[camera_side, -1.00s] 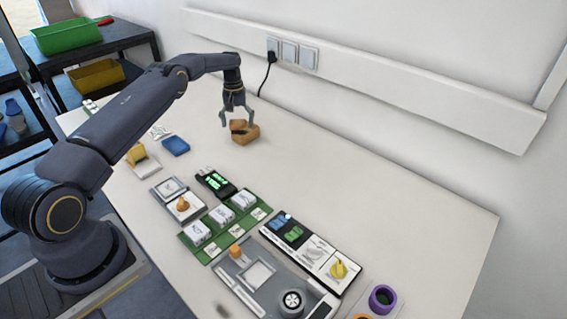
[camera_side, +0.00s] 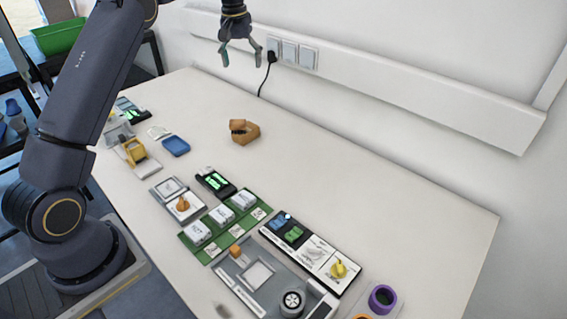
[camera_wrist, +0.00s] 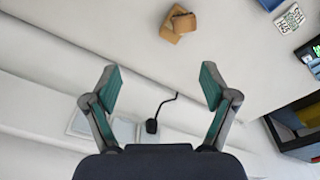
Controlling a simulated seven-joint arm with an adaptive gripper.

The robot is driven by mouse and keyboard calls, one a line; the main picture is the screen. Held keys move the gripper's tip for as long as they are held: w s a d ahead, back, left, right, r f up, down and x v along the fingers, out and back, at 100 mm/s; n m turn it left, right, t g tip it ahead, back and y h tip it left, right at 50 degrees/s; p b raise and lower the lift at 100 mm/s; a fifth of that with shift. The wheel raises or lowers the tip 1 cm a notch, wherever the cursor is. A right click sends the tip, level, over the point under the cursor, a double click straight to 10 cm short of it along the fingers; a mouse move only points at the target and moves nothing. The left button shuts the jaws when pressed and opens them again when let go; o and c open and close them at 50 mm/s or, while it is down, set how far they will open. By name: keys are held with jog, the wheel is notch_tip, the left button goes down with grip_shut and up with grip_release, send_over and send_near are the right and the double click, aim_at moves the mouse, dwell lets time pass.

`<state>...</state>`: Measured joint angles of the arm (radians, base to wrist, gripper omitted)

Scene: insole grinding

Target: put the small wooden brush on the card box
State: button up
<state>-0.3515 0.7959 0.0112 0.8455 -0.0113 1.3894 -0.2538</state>
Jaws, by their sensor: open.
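The card box (camera_side: 250,133) is a small tan-brown block on the white table, near the wall. The small wooden brush (camera_side: 237,124) is brown with dark bristles and sits at the box's left side, touching it or resting partly on it; I cannot tell which. In the wrist view, the box (camera_wrist: 168,33) and the brush (camera_wrist: 184,21) show together near the top edge. My gripper (camera_side: 240,57) is open and empty, high above the box and apart from it. Its two spread fingers (camera_wrist: 160,76) show in the wrist view with nothing between them.
A blue tray (camera_side: 175,146) lies left of the box. Green boards, switches and a grey device (camera_side: 255,275) fill the front of the table. Wall sockets (camera_side: 290,53) with a plugged black cable (camera_side: 266,76) are behind. The table right of the box is clear.

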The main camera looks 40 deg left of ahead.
jog(key=s+d+r+m+t, duration=0.2)
jog(key=s+d+r+m, duration=0.1)
jog(key=s+d+r, duration=0.95)
jog(key=s+d+f+m+t, duration=0.1)
jog(key=s+d+f+m, duration=0.1)
jog(key=s, duration=0.8)
jog(key=s+d+f+m+t, duration=0.1)
jog(key=s+d+f, duration=0.4)
jog(key=s, duration=0.6)
jog(key=shift+d+f+m, duration=0.2)
jog(key=shift+f+m, duration=0.3)
jog(key=shift+f, duration=0.2)
jog(key=shift+s, duration=0.1)
